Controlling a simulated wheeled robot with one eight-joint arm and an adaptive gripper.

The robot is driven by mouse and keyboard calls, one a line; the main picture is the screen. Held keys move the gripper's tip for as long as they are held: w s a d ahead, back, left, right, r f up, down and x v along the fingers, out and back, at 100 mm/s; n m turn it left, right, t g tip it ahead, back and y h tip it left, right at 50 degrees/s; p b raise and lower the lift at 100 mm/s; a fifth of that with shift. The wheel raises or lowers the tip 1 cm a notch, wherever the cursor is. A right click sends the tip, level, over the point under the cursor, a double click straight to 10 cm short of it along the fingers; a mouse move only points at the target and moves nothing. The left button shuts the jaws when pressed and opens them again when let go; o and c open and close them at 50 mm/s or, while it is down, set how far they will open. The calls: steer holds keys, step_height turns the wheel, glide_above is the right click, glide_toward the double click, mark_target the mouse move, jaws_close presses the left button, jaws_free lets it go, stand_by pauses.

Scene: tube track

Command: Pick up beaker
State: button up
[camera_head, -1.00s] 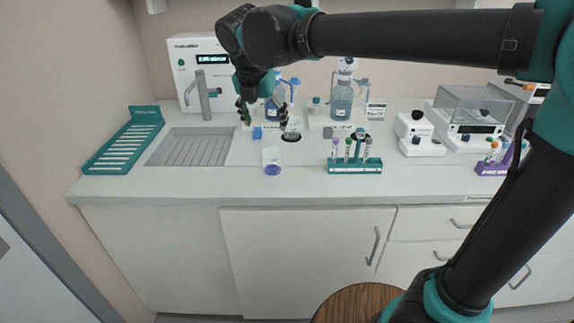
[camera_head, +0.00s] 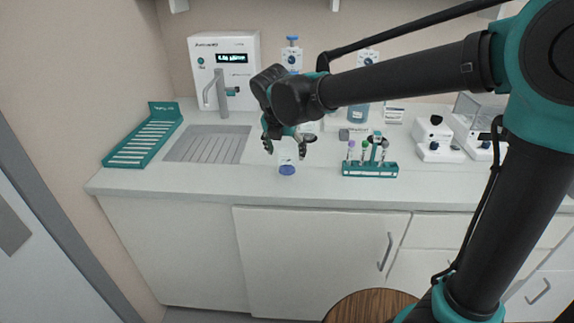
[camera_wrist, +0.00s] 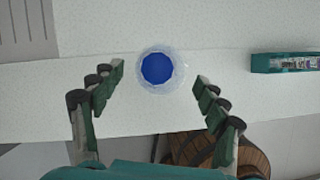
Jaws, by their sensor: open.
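The beaker (camera_head: 287,168) is a clear glass with blue liquid in its bottom. It stands upright near the front edge of the white counter. In the wrist view the beaker (camera_wrist: 158,69) is seen from above, slightly beyond the fingertips and between their lines. My gripper (camera_head: 287,150) is open above the beaker in the head view, one finger on each side. In the wrist view my gripper (camera_wrist: 161,78) has its two fingers spread wide, with nothing between them. I cannot tell the exact height gap.
A teal tube rack (camera_head: 370,170) with several tubes stands to the right of the beaker. A sink (camera_head: 208,144) and a teal drying rack (camera_head: 145,140) lie to the left. A white machine (camera_head: 224,70) and bottles stand behind. A wooden stool (camera_head: 368,306) is below the counter.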

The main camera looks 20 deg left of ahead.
steer(key=shift+x, duration=2.4)
steer(key=shift+a, duration=0.1)
steer(key=shift+c, duration=0.6)
steer(key=c, duration=1)
